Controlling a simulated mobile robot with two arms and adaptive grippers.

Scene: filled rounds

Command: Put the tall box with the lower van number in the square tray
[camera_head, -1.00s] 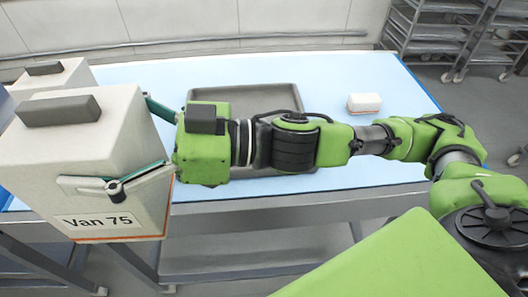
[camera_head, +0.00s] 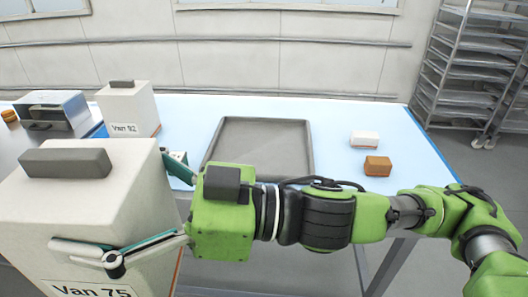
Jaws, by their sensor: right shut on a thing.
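My right gripper (camera_head: 112,203) is shut on a tall white box (camera_head: 60,218) with a grey handle block on top, one finger on each side. Its label reads Van 75 and is partly cut off at the bottom edge. A second tall white box (camera_head: 140,102) stands upright on the table behind it; its small label seems to read Van 92. The square grey tray (camera_head: 310,140) lies on the table beyond my right arm, which hides its near part. The visible part of the tray is empty. My left gripper is not in view.
A white block (camera_head: 364,139) and a brown block (camera_head: 378,166) lie right of the tray on the light blue table (camera_head: 400,130). A metal case (camera_head: 52,112) and a small orange-brown item (camera_head: 9,116) are at the far left. A rack (camera_head: 475,60) stands at the back right.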

